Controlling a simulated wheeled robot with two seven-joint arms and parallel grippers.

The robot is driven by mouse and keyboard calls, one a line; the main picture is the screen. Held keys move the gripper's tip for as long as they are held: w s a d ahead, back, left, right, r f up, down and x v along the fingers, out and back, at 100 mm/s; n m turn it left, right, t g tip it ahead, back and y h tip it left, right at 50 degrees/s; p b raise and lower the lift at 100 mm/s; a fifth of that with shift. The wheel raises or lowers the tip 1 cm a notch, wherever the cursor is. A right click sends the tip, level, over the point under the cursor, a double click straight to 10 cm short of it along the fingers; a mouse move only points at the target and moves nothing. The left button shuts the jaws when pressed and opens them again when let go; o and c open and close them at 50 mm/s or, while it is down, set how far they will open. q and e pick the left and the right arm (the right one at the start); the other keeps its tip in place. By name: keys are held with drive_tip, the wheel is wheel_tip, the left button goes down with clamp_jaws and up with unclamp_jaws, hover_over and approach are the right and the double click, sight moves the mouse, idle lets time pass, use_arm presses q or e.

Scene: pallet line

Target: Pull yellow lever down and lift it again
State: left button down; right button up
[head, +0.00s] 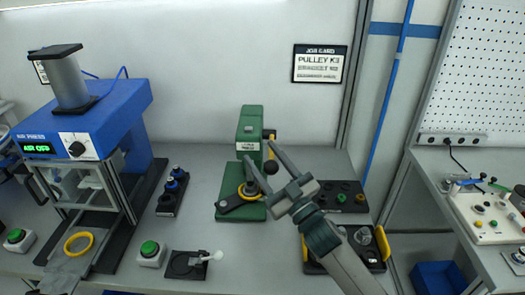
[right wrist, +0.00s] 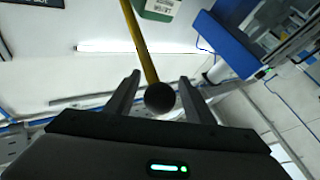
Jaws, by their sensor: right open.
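The green press (head: 249,135) stands mid-bench on a green base. Its yellow lever (head: 269,147) is on the right side and ends in a black ball knob (head: 271,167). My right gripper (head: 259,152) reaches in from the lower right, open, with its fingers on either side of the knob. In the right wrist view, the yellow lever (right wrist: 140,42) runs from the top edge to the black knob (right wrist: 160,97), which sits between the open fingers (right wrist: 160,78) with gaps on both sides. A yellow ring sits on the press base, partly hidden by a finger. My left gripper is not in view.
A blue air press (head: 110,115) reading "AIR OFF" stands left, with a yellow ring (head: 78,243) in front. A rack of blue-topped parts (head: 173,190) stands between the presses. Dark trays (head: 342,197) lie right of the green press. A pegboard bench (head: 480,215) is far right.

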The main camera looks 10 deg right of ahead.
drive_tip(key=shift+w+a+r, duration=0.15)
drive_tip(key=shift+w, duration=0.25)
clamp_jaws()
drive_tip(key=shift+r, duration=0.15)
